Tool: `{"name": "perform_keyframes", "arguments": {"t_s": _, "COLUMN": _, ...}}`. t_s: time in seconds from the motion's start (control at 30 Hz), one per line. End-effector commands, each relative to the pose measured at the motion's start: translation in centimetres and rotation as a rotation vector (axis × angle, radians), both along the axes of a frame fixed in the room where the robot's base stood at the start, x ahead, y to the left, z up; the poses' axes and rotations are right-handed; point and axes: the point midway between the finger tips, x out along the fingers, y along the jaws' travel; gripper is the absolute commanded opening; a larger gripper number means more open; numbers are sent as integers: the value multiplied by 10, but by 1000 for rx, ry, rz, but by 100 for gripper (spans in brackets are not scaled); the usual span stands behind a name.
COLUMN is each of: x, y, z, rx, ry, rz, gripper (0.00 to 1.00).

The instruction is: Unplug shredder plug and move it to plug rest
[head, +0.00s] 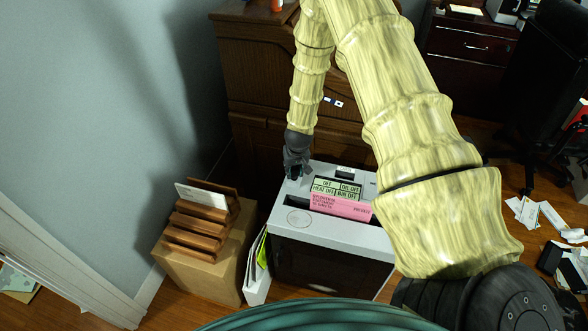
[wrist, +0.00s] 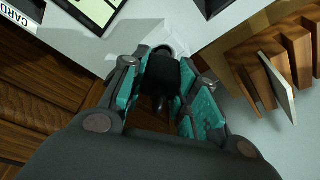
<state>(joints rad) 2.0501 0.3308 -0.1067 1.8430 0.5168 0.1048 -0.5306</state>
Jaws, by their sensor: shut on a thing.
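The shredder (head: 310,225) is a grey-white box with a dark front, standing below the wooden cabinet. My gripper (head: 293,174) is at the back left corner of its top. In the wrist view my gripper (wrist: 164,62) has its teal-padded fingers closed on the sides of a black plug (wrist: 160,80). A small white fitting (wrist: 172,40) on the shredder's edge lies just beyond the plug. I cannot tell whether the plug is still seated in it. The plug is hidden in the head view, and I cannot make out the plug rest with certainty.
A pink sheet (head: 342,207) and label cards (head: 324,187) stand in the shredder's top. A wooden letter rack (head: 200,222) on a cardboard box (head: 205,268) stands to the left. A wooden cabinet (head: 255,95) is behind. Papers (head: 535,215) lie on the floor at right.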

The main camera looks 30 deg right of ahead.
Motion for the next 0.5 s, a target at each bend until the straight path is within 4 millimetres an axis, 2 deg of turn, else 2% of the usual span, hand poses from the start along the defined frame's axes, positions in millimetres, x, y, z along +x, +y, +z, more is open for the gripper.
{"name": "perform_keyframes", "arguments": {"t_s": 0.5, "x": 0, "y": 0, "z": -13, "rx": 0, "ry": 0, "rz": 1, "gripper": 0}}
